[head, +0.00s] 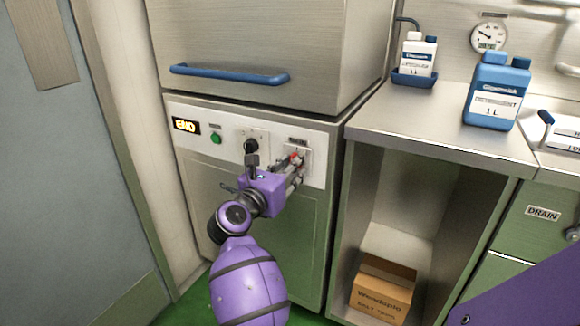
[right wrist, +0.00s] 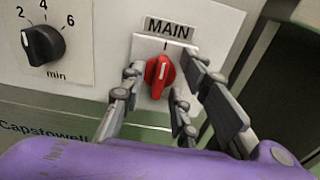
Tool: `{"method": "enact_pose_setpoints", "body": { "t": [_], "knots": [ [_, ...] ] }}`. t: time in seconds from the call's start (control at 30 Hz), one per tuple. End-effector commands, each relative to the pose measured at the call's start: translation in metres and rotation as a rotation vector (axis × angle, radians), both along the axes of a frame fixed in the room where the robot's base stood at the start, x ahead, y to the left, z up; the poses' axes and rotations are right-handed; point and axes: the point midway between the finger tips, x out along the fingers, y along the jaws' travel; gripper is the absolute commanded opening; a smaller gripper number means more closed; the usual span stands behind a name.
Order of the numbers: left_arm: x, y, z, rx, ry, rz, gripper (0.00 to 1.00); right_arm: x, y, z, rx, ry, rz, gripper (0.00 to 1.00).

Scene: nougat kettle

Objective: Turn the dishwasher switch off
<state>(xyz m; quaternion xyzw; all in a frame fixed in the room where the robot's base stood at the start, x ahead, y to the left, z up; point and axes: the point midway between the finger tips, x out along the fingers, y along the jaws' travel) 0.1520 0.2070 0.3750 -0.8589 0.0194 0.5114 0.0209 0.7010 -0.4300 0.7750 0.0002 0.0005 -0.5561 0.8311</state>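The dishwasher (head: 250,190) has a control strip with a switch marked MAIN at its right end. My right gripper (head: 295,163) is at the knob. In the right wrist view its fingers (right wrist: 160,92) are spread on both sides of the knob, with gaps visible; light contact cannot be ruled out. My left gripper is not in view.
A black minute dial (right wrist: 43,45) sits left of the switch, with a green button (head: 216,139) and a lit display reading END (head: 186,126) further left. The blue door handle (head: 230,74) is above. A counter (head: 440,125) stands at right, with a cardboard box (head: 384,288) below.

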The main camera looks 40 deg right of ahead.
Motion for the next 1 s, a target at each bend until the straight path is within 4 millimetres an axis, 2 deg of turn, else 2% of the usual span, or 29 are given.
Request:
{"method": "enact_pose_setpoints", "body": {
  "t": [0.3, 0.53, 0.83, 1.0],
  "knots": [
    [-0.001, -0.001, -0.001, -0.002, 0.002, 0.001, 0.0, 0.002, -0.004, 0.001, 0.0, 0.0, 0.001, 0.29],
    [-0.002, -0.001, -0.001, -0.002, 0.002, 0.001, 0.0, 0.002, -0.004, 0.001, -0.001, 0.0, 0.001, 0.0],
    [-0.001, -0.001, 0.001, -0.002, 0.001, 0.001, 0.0, 0.002, -0.004, 0.001, -0.003, 0.008, 0.001, 0.0],
    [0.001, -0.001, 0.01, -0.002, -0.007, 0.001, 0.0, 0.002, -0.003, 0.002, -0.021, 0.051, 0.001, 0.0]
  ]
}}
